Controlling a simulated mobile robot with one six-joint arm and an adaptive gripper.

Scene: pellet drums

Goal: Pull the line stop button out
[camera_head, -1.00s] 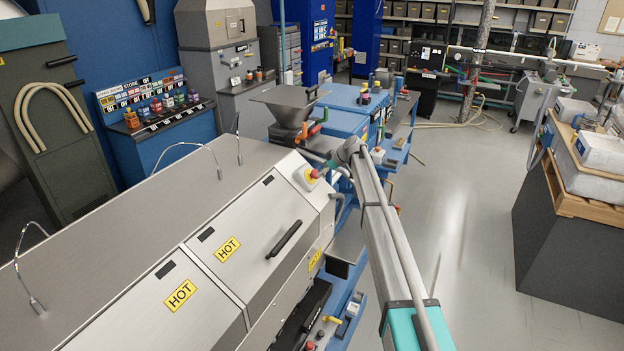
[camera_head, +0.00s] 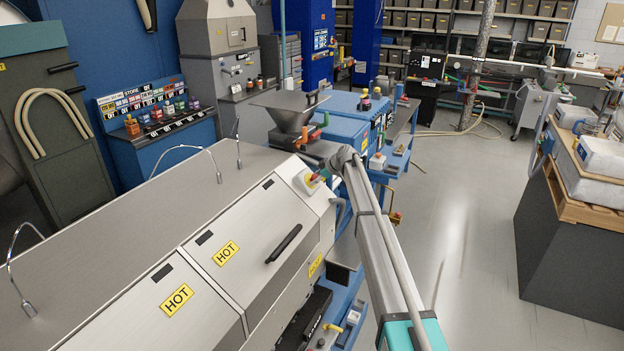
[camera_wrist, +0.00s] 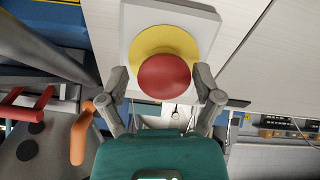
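The line stop button is a red mushroom head (camera_wrist: 165,77) on a yellow disc and a pale square box. In the wrist view it sits between the two fingers of my gripper (camera_wrist: 161,83). The fingers are spread, one on each side of the red head, with a narrow gap at the left finger; at the right finger I cannot tell whether it touches. In the head view the pale button box (camera_head: 301,176) is on the upper right end of the machine cover, and my arm's end partly hides the button.
The grey machine cover (camera_head: 250,220) bears yellow HOT labels. A metal hopper (camera_head: 290,110) and blue machine section (camera_head: 350,108) stand beyond the button. Chrome hoops rise from the left top. Open floor (camera_head: 455,230) lies to the right, then a pallet (camera_head: 580,190) with sacks.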

